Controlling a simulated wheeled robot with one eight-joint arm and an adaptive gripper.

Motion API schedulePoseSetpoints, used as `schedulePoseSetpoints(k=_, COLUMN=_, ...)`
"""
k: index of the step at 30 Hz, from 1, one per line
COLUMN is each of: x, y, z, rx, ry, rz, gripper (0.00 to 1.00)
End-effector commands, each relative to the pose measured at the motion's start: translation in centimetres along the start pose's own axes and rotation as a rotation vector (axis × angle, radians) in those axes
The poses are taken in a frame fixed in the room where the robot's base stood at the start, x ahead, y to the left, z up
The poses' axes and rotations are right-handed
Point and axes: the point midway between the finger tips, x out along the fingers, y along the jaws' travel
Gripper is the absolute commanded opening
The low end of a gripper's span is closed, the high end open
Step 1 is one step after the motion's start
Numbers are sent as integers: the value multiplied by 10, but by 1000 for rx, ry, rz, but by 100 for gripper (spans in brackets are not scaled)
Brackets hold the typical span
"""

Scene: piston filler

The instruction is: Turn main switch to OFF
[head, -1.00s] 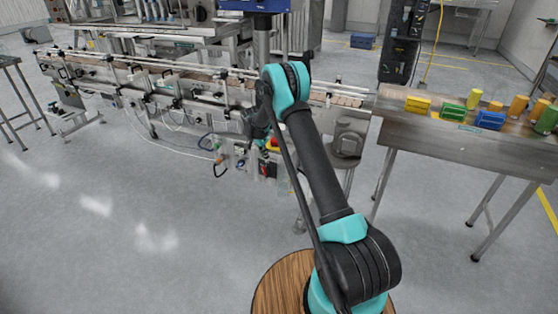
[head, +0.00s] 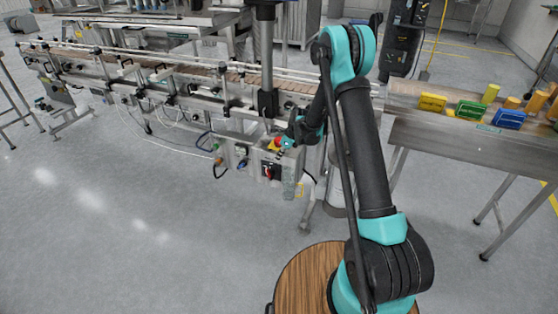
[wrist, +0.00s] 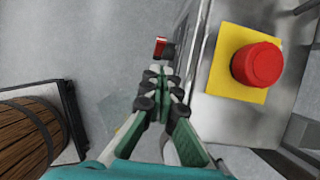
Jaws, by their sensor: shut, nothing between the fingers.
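The main switch (head: 271,172), red and black, sits on the front face of the control box below the conveyor in the head view. In the wrist view its red handle (wrist: 161,46) sticks out from the box's side, just beyond my fingertips. My gripper (wrist: 158,76) is shut and empty, its tips pointing toward the handle; I cannot tell whether they touch it. In the head view my gripper (head: 289,141) is small and partly hidden, above and right of the switch. The switch's position marking is not readable.
A red emergency button (wrist: 257,64) on a yellow plate sits on top of the box, close right of my gripper. The conveyor (head: 150,75) runs to the left. A steel table (head: 450,140) with coloured blocks stands right.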

Motion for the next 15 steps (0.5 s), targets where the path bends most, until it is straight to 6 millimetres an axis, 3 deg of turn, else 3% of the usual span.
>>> schedulePoseSetpoints(k=9, x=54, y=0, z=0, rx=-3, ry=1, rz=0, gripper=0)
schedulePoseSetpoints(k=15, x=78, y=0, z=0, rx=-3, ry=1, rz=0, gripper=0)
